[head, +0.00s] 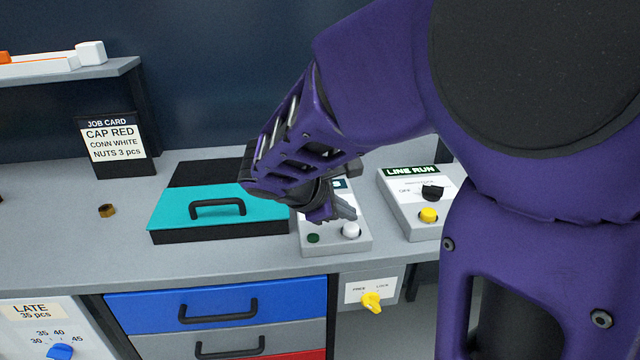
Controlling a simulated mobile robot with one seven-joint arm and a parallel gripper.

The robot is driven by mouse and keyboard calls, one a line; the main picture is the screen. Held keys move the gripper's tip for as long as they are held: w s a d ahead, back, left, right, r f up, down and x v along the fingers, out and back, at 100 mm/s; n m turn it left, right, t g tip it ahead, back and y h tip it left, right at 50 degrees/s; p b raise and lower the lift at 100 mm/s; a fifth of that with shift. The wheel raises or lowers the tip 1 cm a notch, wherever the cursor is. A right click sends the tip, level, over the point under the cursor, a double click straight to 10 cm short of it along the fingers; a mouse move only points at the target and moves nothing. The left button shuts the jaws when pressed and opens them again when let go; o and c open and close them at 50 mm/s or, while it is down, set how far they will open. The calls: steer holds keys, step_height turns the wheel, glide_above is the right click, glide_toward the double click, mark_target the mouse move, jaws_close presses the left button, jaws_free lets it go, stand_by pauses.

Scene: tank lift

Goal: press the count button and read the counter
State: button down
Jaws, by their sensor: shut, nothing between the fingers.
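A grey control box (335,246) stands on the bench, right of the teal-lidded case. A white round button (352,230) and a dark green round spot (313,238) are on its front part. A small piece of a dark teal panel (338,184) shows at its back; my gripper and arm hide most of the rest, so no counter reading or button label is legible. My gripper (344,213) is shut and empty, just above and behind the white button. I cannot tell whether it touches the button.
The teal-lidded case (168,207) has a black handle. The LINE RUN box (408,224), with a black knob and yellow button, stands to the right. A brass nut (107,211) and a job card (112,143) are at left. Drawers (140,309) sit below the bench.

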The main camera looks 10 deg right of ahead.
mark_target(346, 229)
steer(key=shift+f, duration=0.4)
steer(key=shift+f, duration=0.55)
stand_by(0.5)
steer(key=shift+r, duration=0.2)
steer(key=shift+r+p, duration=0.8)
step_height(346, 229, up, 5)
steer(key=p, duration=0.4)
stand_by(0.6)
